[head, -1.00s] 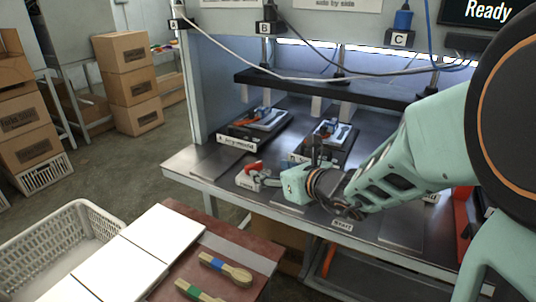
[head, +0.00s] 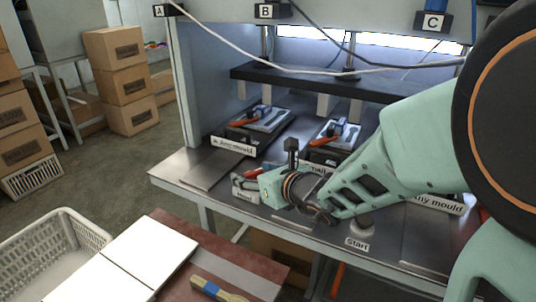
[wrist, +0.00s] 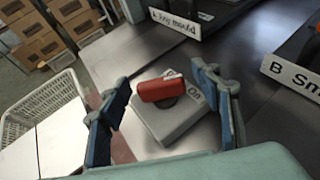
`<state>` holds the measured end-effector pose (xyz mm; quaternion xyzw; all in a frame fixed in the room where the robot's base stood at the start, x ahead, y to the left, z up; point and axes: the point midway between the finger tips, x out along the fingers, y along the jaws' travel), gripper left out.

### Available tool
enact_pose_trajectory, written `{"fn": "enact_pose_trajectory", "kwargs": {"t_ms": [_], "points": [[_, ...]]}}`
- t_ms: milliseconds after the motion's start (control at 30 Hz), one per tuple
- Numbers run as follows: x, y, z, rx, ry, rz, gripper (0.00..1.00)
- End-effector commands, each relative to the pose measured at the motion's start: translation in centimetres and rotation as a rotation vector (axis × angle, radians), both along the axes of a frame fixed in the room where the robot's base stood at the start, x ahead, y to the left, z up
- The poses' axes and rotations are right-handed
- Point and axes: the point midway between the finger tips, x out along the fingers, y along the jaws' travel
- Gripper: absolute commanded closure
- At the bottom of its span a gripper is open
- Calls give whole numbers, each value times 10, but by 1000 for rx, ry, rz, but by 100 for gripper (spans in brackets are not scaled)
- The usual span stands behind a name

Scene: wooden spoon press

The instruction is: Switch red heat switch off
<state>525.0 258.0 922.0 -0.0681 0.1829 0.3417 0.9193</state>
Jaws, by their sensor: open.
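The red heat switch (wrist: 161,88) is a red rocker or knob on a grey block (wrist: 172,122); the word "On" shows on the block's right side in the wrist view. In the head view the red switch (head: 254,174) sits near the bench's front edge, partly hidden by my gripper (head: 268,184). My gripper (wrist: 160,82) is open, with one blue-padded finger on each side of the switch. A gap shows between each finger and the switch in the wrist view. Whether the fingers touch the block is unclear.
Moulds (head: 262,124) labelled A and B stand behind the switch under a dark press bar (head: 310,85). A "Start" button (head: 360,228) is to the right. A white basket (head: 45,262) and a table (head: 265,285) with wooden spoons (head: 215,288) are in front.

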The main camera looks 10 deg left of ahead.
Motion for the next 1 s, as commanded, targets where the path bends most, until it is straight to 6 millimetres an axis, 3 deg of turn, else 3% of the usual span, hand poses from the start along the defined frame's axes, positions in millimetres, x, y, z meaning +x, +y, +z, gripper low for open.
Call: {"fn": "enact_pose_trajectory", "kwargs": {"t_ms": [267,667,1000], "points": [[0,0,0,0,0,0,42],[0,0,0,0,0,0,84],[1,-1,0,-1,1,29,85]]}}
